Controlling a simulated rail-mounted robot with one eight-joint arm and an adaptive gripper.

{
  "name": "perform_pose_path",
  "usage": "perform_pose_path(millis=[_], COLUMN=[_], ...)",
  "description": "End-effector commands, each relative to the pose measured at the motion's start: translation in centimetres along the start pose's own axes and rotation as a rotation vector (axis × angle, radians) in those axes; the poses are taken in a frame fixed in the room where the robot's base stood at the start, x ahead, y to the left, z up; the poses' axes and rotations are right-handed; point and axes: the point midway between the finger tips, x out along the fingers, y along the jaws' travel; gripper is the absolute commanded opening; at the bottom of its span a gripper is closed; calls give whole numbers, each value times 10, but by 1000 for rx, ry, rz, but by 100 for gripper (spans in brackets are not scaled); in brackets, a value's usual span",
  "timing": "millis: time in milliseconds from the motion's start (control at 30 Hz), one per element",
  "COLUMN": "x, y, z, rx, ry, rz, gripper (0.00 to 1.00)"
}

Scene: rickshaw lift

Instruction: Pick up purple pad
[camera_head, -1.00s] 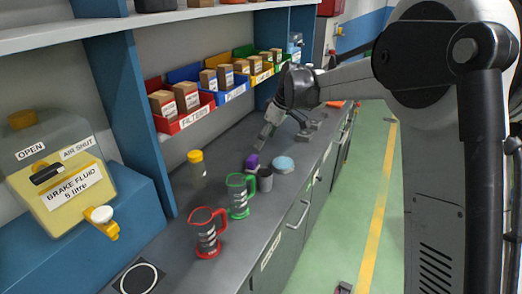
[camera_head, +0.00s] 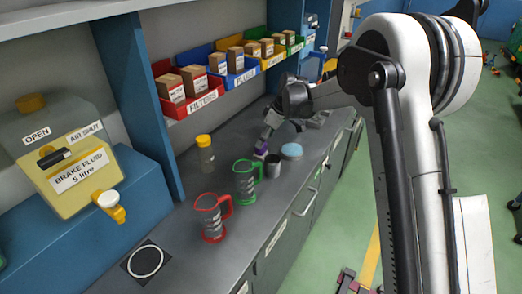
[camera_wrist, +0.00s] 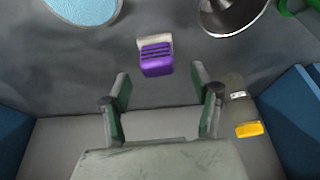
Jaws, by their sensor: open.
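The purple pad (camera_head: 261,151) is a small block on the grey bench, near the grey cup and the pale blue round pad. In the wrist view the purple pad (camera_wrist: 156,60) shows a ribbed purple face with a pale strip along one edge. It lies ahead of my fingertips, roughly centred between them. My gripper (camera_wrist: 160,80) is open, with its two fingers spread and nothing between them. In the head view my gripper (camera_head: 263,145) is pointed down right by the pad. Whether a finger touches the pad I cannot tell.
The grey cup (camera_head: 274,165) and light blue round pad (camera_head: 292,150) stand close to the right. A green jug (camera_head: 246,181), a red jug (camera_head: 212,217) and a yellow-capped bottle (camera_head: 205,153) stand nearer on the bench. Parts bins (camera_head: 192,104) line the back.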

Motion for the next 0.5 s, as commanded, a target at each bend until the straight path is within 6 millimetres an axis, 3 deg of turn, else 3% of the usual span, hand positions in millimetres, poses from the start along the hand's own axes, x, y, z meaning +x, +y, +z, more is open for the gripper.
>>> perform_pose_path(millis=[300, 500], x=[38, 49], y=[4, 4], z=[-4, -3], rx=[-1, 0], ry=[0, 0], rz=[0, 0], gripper=[60, 60])
